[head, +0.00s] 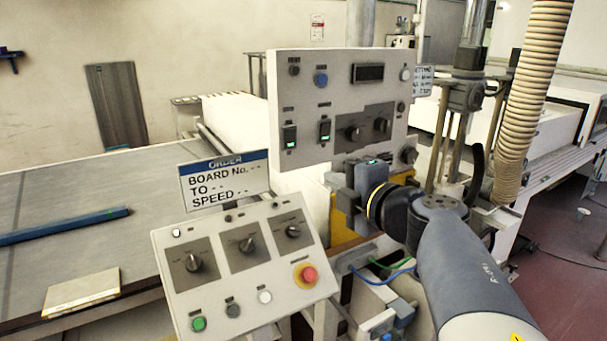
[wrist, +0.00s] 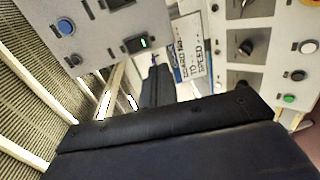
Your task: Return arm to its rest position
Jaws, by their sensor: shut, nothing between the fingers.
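My arm (head: 465,265) reaches in from the lower right in the head view. It bends at the wrist, beside the upright control panel (head: 335,75). My gripper (head: 345,200) is at its end, below that panel's lower right part and to the right of the order sign (head: 225,178). In the wrist view my gripper (wrist: 155,75) is shut with nothing held. The order sign (wrist: 190,50) shows beyond its fingers there. The gripper appears apart from both panels, though the exact gap is hard to tell.
A tilted lower panel (head: 245,265) with knobs, buttons and a red stop button (head: 306,275) stands at front centre. A ribbed hose (head: 530,100) hangs at right. A blue bar (head: 65,227) and a small board (head: 82,293) lie on the left table (head: 90,190).

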